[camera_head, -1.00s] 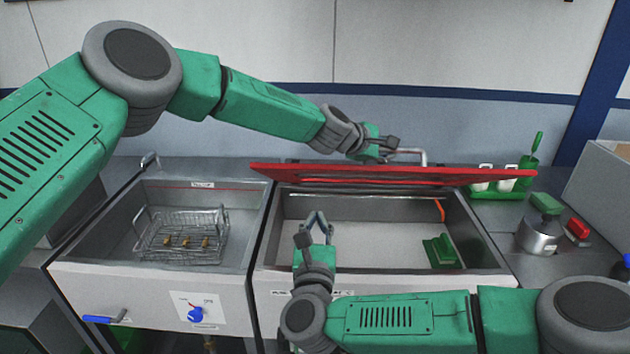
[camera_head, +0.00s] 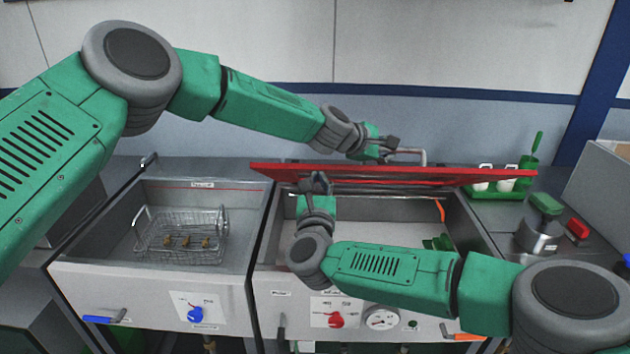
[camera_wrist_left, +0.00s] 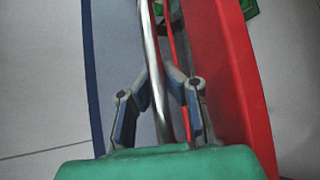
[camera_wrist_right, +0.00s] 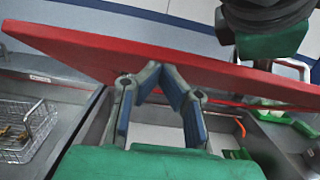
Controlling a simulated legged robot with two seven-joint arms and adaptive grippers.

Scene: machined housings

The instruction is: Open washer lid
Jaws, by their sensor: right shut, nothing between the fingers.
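The red washer lid (camera_head: 420,175) is raised at the back of the right basin (camera_head: 375,215), its underside edge toward me. A metal bar handle (camera_head: 424,156) rises behind its upper edge; the bar (camera_wrist_left: 153,50) also runs between my left fingers in the left wrist view. My left gripper (camera_head: 388,148) is shut on that handle from the left. My right gripper (camera_head: 318,182) is shut and empty, its tips close to the lid's lower edge above the basin. In the right wrist view, the closed tips (camera_wrist_right: 157,68) overlap the red lid (camera_wrist_right: 90,50); contact cannot be told.
A left basin (camera_head: 120,235) holds a wire basket (camera_head: 160,250) with several brass parts. A green block (camera_head: 437,242) is partly hidden in the right basin. A red knob (camera_head: 336,319) and a gauge (camera_head: 381,318) are in front. A green caddy (camera_head: 490,193) and metal pot (camera_head: 538,236) stand right.

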